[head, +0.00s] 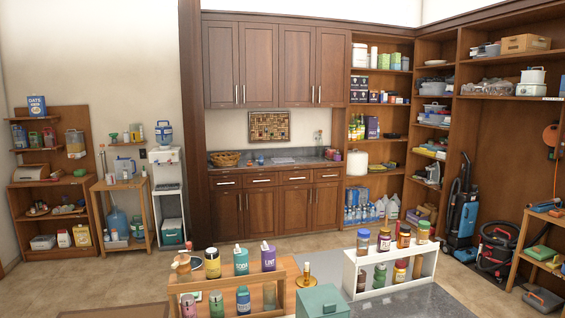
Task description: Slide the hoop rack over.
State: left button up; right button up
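I see nothing that I can name for sure as a hoop rack. A low wooden rack (226,284) stands in the near foreground, with several canisters and bottles on its top and lower levels. A white two-level rack (350,275) stands to its right and holds several jars. A small brass-coloured item (306,280) stands between the two racks. A teal box (322,302) sits in front of it at the bottom edge. Neither of my grippers shows in the head view.
A grey surface (440,298) lies bare at the right of the white rack. Open floor (290,248) lies behind the racks, before brown cabinets (275,208). A blue upright vacuum (462,215) and a red canister vacuum (497,250) stand at right, beside a wooden shelf (530,228).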

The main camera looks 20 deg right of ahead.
aim_at(287, 160)
jog(key=i+j+u, duration=0.5)
jog(key=j, duration=0.45)
jog(key=i+j+u, duration=0.5)
jog(key=i+j, duration=0.2)
jog(key=i+z, duration=0.2)
jog(key=i, duration=0.3)
jog(key=i+j+z, duration=0.25)
jog(key=i, duration=0.2)
jog(key=i+j+z, duration=0.2)
jog(key=i, duration=0.3)
jog(key=i+l+z, duration=0.25)
jog(key=i, duration=0.6)
jog(key=i+j+z, duration=0.2)
jog(key=i, duration=0.7)
jog(key=i+z, duration=0.25)
jog(key=i, duration=0.6)
jog(key=i+l+z, duration=0.35)
jog(key=i, duration=0.3)
jog(key=i+z, duration=0.35)
jog(key=i, duration=0.35)
jog(key=i+z, duration=0.35)
jog(key=i, duration=0.35)
jog(key=i+j+z, duration=0.35)
jog(key=i, duration=0.3)
jog(key=i+l+u, duration=0.35)
jog(key=i, duration=0.25)
jog(key=i+l+u, duration=0.3)
jog(key=i, duration=0.3)
jog(key=i+l+u, duration=0.35)
jog(key=i+l, duration=0.15)
